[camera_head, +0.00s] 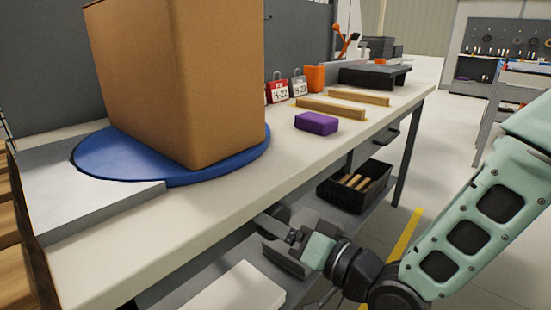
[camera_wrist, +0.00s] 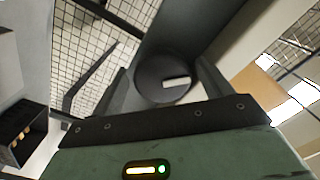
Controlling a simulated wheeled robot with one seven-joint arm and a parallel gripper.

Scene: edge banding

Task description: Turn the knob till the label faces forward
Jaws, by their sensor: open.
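A dark round knob (camera_wrist: 152,88) with a pale bar mark shows in the wrist view, on the grey front below the tabletop. In the head view the knob (camera_head: 271,217) is partly hidden by my gripper. My gripper (camera_wrist: 163,66) is open, with one finger on each side of the knob; I cannot tell whether they touch it. In the head view my gripper (camera_head: 276,236) is at the table's front, under the edge. A large brown cardboard box (camera_head: 190,80) stands on a blue round turntable (camera_head: 100,158). No label shows on its visible faces.
The tabletop (camera_head: 215,205) holds a purple block (camera_head: 316,123), two wooden bars (camera_head: 330,108), padlocks with tags (camera_head: 278,90) and an orange block (camera_head: 315,78). A black bin (camera_head: 355,187) sits on the shelf below. The tabletop's front strip is clear.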

